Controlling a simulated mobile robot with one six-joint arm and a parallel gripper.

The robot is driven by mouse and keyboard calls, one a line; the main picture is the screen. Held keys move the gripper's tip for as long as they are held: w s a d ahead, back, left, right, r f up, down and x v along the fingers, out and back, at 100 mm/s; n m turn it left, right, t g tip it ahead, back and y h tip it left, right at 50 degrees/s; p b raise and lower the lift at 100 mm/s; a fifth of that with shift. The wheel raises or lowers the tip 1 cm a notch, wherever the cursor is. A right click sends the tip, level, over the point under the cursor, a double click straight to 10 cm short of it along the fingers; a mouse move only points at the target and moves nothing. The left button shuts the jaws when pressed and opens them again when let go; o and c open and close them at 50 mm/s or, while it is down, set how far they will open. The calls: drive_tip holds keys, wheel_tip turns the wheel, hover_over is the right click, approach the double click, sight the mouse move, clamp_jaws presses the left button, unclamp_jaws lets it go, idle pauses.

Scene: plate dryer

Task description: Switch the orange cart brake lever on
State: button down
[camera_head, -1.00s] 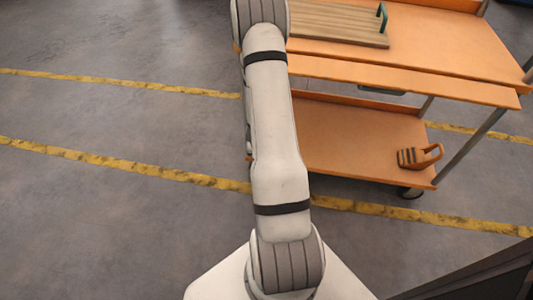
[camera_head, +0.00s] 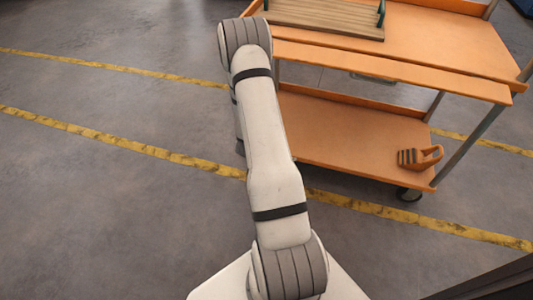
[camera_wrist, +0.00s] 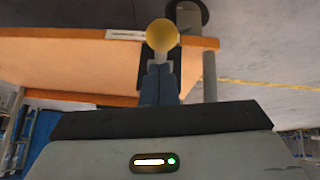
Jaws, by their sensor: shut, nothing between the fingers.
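The orange cart (camera_head: 360,140) stands at the right of the head view, and its orange panel (camera_wrist: 75,65) fills the upper left of the wrist view. A yellow ball knob (camera_wrist: 162,34) on a short pale stem, which looks like the brake lever, shows at the cart's edge with a dark plate behind it. My gripper (camera_wrist: 158,72) is shut and empty, its blue-grey fingers pointing at the knob. The fingertips are just below the knob in the picture; I cannot tell whether they touch it. The head view hides my gripper and the lever.
A wooden board (camera_head: 325,17) with green handles lies on the cart's top shelf. A black-striped orange object (camera_head: 420,157) sits on the lower shelf. A cart post (camera_wrist: 210,75) stands right of the knob. Open grey floor with yellow lines (camera_head: 130,143) lies left.

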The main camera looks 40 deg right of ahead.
drive_tip(key=f, duration=0.1)
drive_tip(key=a+f, duration=0.1)
drive_tip(key=f, duration=0.1)
drive_tip(key=shift+s+a+b, duration=0.2)
drive_tip(key=shift+a+b, duration=0.05)
drive_tip(key=shift+b, duration=0.15)
drive_tip(key=shift+s+a+f+b, duration=0.15)
drive_tip(key=shift+f+b, duration=0.15)
drive_tip(key=shift+f, duration=0.35)
drive_tip(key=shift+s+a+f+b, duration=0.15)
drive_tip(key=shift+f+b, duration=0.1)
drive_tip(key=shift+f, duration=0.4)
drive_tip(key=shift+s+f, duration=0.15)
drive_tip(key=shift+f, duration=0.05)
drive_tip(key=shift+r, duration=0.1)
wheel_tip(320, 180, up, 5)
drive_tip(key=w+p, duration=0.1)
drive_tip(key=p, duration=0.3)
drive_tip(key=s+a+r+p, duration=0.2)
drive_tip(key=s+a, duration=0.3)
drive_tip(key=a, duration=0.3)
drive_tip(key=shift+r, duration=0.35)
